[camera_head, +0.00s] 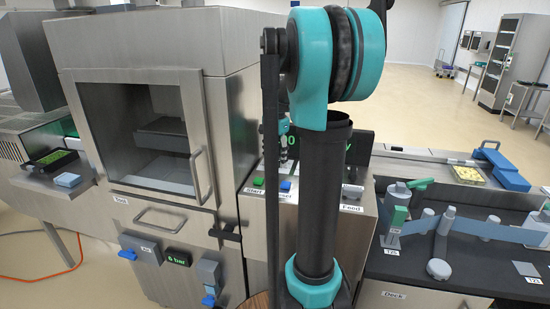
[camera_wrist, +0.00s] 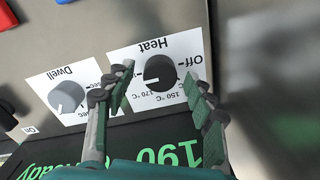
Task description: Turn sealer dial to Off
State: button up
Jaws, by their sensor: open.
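In the wrist view the Heat dial (camera_wrist: 160,72) is a round black knob on a white label plate printed with Off, 150 °C, 170 °C and more, upside down in this view. Its white pointer mark faces the lower left, away from the word Off; which temperature it marks is hard to tell. My gripper (camera_wrist: 157,88) is open, with one green-padded finger on either side of the dial. I cannot tell whether a finger touches it.
A grey Dwell dial (camera_wrist: 66,97) sits left of the Heat dial in the wrist view, above a dark display (camera_wrist: 150,150) with green text. The head view shows a green start button (camera_head: 258,183), a blue button (camera_head: 285,186) and a bench (camera_head: 440,265) at right.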

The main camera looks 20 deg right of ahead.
jog(key=shift+c, duration=0.4)
jog(key=c, duration=1.1)
